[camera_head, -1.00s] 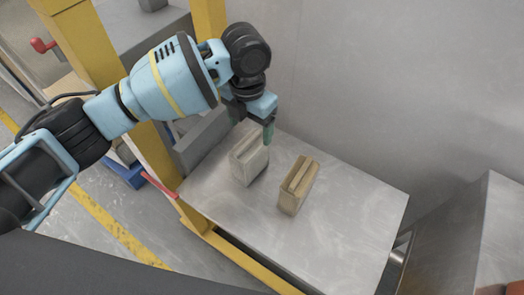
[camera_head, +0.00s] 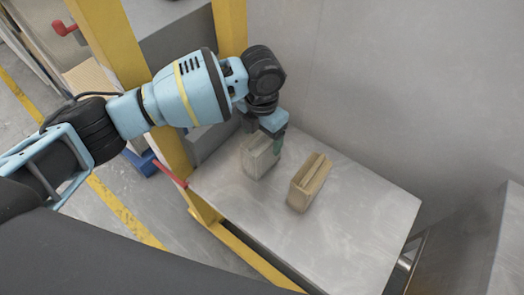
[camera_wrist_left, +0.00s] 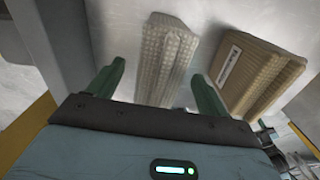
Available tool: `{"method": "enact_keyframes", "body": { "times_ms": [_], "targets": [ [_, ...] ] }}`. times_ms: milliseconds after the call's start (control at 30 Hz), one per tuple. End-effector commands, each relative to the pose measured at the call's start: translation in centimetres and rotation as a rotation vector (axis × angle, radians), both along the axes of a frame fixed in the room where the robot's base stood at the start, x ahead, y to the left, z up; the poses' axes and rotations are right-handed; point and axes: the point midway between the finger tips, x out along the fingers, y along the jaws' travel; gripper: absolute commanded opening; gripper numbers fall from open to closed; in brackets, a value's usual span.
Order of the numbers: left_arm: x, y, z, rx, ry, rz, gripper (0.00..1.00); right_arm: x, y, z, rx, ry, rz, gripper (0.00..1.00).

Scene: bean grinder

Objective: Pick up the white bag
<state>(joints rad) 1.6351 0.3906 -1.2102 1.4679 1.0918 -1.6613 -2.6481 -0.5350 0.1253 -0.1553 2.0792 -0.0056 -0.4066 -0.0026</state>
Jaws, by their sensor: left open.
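The white bag (camera_head: 259,158) stands upright on the metal table (camera_head: 345,215), near its back left edge. My left gripper (camera_head: 265,137) is right above and behind it in the head view, and partly covers its top. In the left wrist view the white bag (camera_wrist_left: 168,60) lies ahead between the two green fingers of my open left gripper (camera_wrist_left: 158,85). The fingers are spread to either side of its lower part; I cannot tell whether they touch it. A brown bag (camera_head: 309,183) stands to its right, and shows in the wrist view (camera_wrist_left: 258,75) close to the right finger. My right gripper is not in view.
A yellow frame (camera_head: 170,140) with a red handle (camera_head: 170,173) stands left of the table. A grey wall (camera_head: 400,80) rises behind it. The front and right of the tabletop are clear. A metal cabinet (camera_head: 505,245) stands at the far right.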

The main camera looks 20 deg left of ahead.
Motion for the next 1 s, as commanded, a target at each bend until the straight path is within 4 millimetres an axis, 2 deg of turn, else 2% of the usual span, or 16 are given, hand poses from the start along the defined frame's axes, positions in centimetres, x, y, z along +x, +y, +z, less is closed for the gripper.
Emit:
{"method": "enact_keyframes", "body": {
  "times_ms": [33, 133, 367, 900, 1000],
  "targets": [
    [-0.1, 0.0, -0.9, 0.000, 0.003, 0.000, 0.78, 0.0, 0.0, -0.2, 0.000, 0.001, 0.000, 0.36],
    [0.0, 0.0, -1.9, 0.001, 0.000, 0.001, 0.78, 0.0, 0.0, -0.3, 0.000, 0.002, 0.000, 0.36],
    [0.0, 0.0, -2.0, 0.000, -0.001, 0.000, 0.78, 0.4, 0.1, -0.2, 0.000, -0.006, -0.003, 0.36],
    [0.0, 0.0, -1.9, 0.000, -0.001, 0.000, 0.09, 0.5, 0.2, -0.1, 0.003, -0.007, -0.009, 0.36],
    [0.0, 0.0, -1.9, 0.000, -0.001, 0.000, 0.00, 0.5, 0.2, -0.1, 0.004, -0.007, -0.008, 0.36]
  ]
}}
